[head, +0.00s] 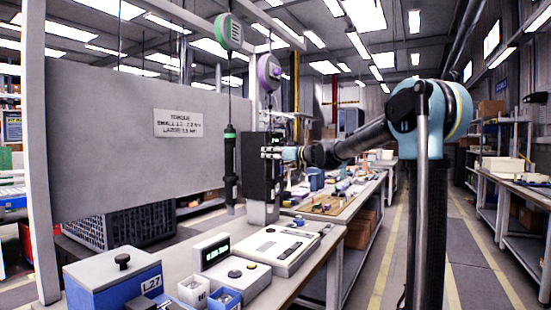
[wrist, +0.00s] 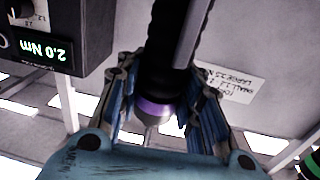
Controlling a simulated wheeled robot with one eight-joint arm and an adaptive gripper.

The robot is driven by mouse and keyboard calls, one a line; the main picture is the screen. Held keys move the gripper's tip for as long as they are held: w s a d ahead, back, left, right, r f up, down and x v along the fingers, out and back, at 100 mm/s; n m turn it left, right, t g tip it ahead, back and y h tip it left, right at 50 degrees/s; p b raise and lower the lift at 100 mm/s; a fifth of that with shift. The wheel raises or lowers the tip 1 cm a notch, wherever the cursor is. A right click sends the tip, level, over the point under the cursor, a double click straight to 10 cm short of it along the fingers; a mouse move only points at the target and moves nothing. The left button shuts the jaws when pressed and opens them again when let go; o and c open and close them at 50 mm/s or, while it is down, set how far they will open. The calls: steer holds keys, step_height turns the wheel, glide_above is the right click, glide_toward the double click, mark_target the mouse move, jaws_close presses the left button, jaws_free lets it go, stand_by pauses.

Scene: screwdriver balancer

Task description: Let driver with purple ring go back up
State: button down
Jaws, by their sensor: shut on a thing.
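The driver with the purple ring (wrist: 152,107) shows in the wrist view as a dark, thick body between my fingers, with its purple ring near the palm. My gripper (wrist: 160,82) is shut on it. In the head view my gripper (head: 273,153) is at the dark display box, and I cannot make out the driver there. The purple balancer (head: 269,72) hangs above, with its cable running down behind the box top. The driver with the green ring (head: 230,165) hangs upright to the left under the green balancer (head: 228,32).
The dark display box (wrist: 60,40) reads 2.0 Nm in the wrist view, close beside my gripper. A grey panel (head: 120,170) with a torque sign (head: 178,123) stands behind. The workbench (head: 180,258) carries a blue box (head: 115,285), small bins and flat instruments.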

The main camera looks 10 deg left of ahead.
mark_target(270, 143)
steer(key=shift+r, duration=2.15)
steer(key=c, duration=1)
jaws_free()
steer(key=o, duration=1)
